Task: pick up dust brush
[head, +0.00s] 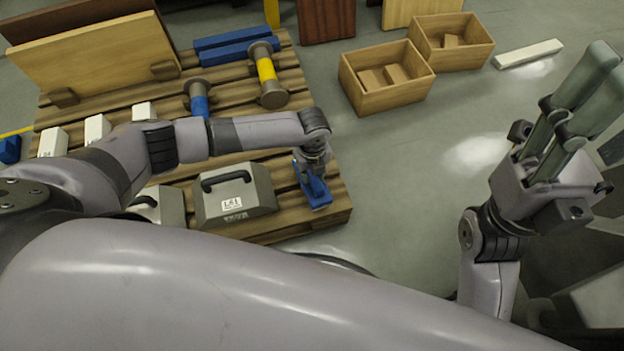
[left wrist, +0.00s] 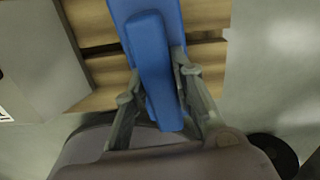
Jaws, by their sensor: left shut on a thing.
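The dust brush is a blue piece with a long raised handle (head: 317,193), at the right edge of the pallet in the head view. My left gripper (head: 311,172) points down over it and is shut on it. In the left wrist view the blue brush (left wrist: 152,50) runs between the two fingers of the left gripper (left wrist: 157,75), and its far end leaves the picture. Wooden slats show beneath it; I cannot tell whether it touches them. My right gripper (head: 585,90) is raised at the right, far from the brush, with nothing seen in it.
The wooden pallet (head: 335,208) also carries grey handled weights (head: 235,195), blue bars (head: 235,50), a yellow spool (head: 266,70) and leaning boards (head: 95,55). Two wooden boxes (head: 375,105) (head: 475,62) and a white bar (head: 528,54) lie on the floor.

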